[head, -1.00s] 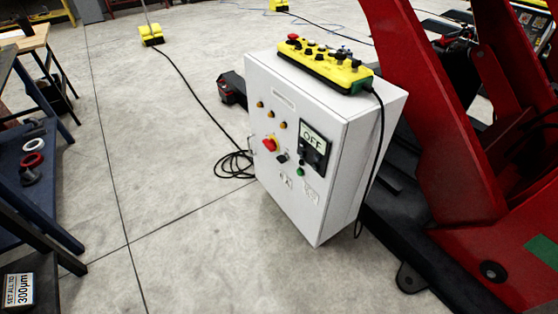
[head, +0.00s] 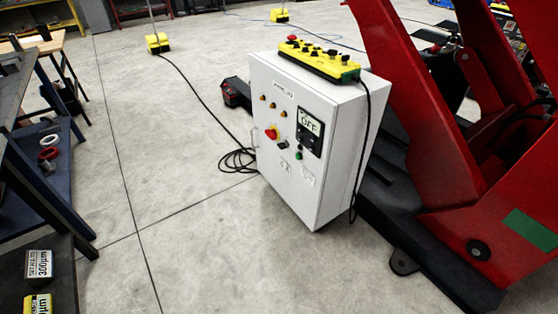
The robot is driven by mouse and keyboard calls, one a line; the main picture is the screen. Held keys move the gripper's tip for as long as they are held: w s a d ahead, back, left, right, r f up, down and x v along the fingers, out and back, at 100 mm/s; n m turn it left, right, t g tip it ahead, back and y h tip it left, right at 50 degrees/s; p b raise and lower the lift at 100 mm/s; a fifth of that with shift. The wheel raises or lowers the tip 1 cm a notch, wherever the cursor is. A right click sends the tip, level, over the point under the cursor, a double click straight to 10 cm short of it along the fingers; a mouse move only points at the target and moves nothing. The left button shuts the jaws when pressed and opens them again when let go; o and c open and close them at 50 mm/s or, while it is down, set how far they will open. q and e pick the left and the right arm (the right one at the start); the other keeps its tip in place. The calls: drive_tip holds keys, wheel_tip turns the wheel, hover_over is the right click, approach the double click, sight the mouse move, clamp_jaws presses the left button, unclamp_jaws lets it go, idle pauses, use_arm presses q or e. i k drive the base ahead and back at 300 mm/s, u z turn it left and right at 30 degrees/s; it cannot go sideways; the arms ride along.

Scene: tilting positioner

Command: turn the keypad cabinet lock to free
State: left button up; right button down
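The white keypad cabinet (head: 331,184) stands upright on the concrete floor near the middle of the head view. Its front carries a panel with a small display reading OFF (head: 310,124), a red rotary knob on yellow (head: 275,132), a small black switch or lock (head: 283,145), a green button (head: 298,155) and several orange lamps. I cannot tell which way the small black part is turned. A yellow pendant box (head: 318,61) with several knobs lies on the cabinet's top. Neither of my grippers is in view.
The red positioner frame (head: 430,150) and its dark base stand right of the cabinet. A dark cable (head: 237,160) lies coiled on the floor to its left. Workbenches and a blue shelf (head: 48,190) line the left edge. The floor in front is clear.

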sight(281, 145)
drive_tip(key=u, duration=0.1)
drive_tip(key=i, duration=1.3)
drive_tip(key=z, duration=0.6)
